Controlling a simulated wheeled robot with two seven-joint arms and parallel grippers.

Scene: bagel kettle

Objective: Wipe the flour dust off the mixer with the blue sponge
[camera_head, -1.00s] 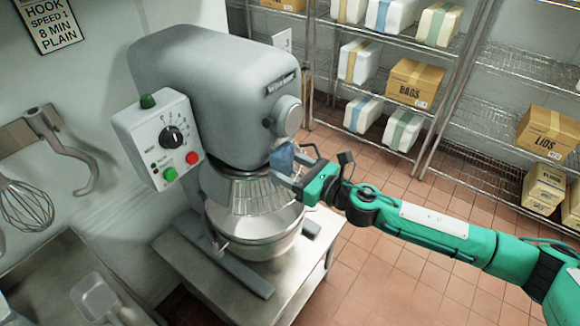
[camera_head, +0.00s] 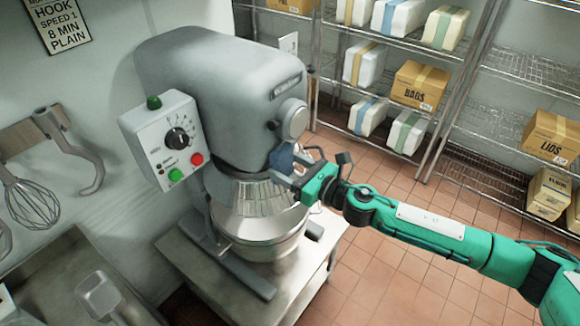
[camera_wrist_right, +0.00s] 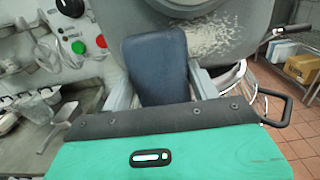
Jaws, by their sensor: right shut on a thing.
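The grey mixer (camera_head: 225,85) stands on a low steel table, its bowl (camera_head: 258,222) under the head behind a wire guard. My right gripper (camera_head: 287,168) is shut on the blue sponge (camera_head: 280,157) at the lower front of the mixer head. In the right wrist view the sponge (camera_wrist_right: 157,66) sits between the two fingers, close to the mixer head; I cannot tell whether it touches. A speckled patch of white flour dust (camera_wrist_right: 215,38) shows on the mixer surface just right of the sponge. My left gripper is not in view.
A control box (camera_head: 165,140) with a dial and buttons sticks out from the mixer's left side. A whisk (camera_head: 32,203) and a hook (camera_head: 75,150) hang on the left wall. Wire shelves with boxes (camera_head: 420,85) stand behind. Tiled floor lies open at right.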

